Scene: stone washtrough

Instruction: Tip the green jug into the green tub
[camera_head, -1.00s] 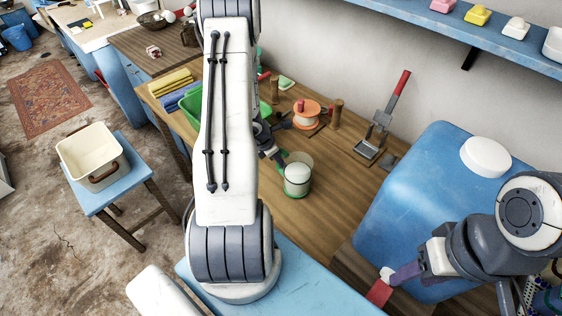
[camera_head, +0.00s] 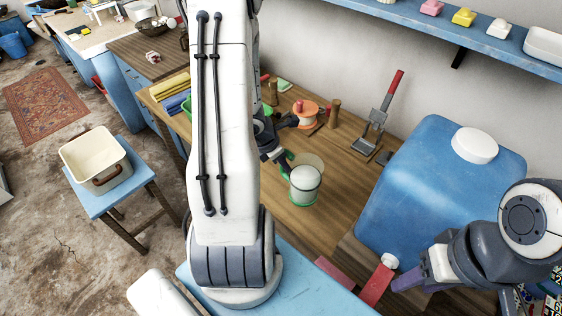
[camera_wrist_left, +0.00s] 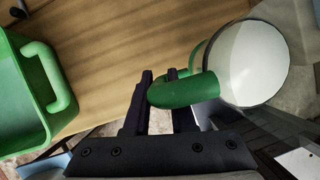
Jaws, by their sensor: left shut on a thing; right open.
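The green jug (camera_head: 305,186) has a clear body, a green base and handle, and white contents. It is upright and appears raised a little over the wooden bench. My left gripper (camera_head: 284,161) is shut on its green handle, which also shows between the fingers in the left wrist view (camera_wrist_left: 185,91). The green tub (camera_wrist_left: 22,120) stands at the left in the left wrist view, apart from the jug. In the head view my left arm hides most of the tub (camera_head: 187,104). My right gripper (camera_head: 412,280) is open and empty at the lower right.
A large blue canister (camera_head: 430,195) with a white cap stands right of the jug. An orange spool (camera_head: 306,112) and a red-handled metal tool (camera_head: 378,120) stand behind. Yellow and blue cloths (camera_head: 172,88) lie near the tub.

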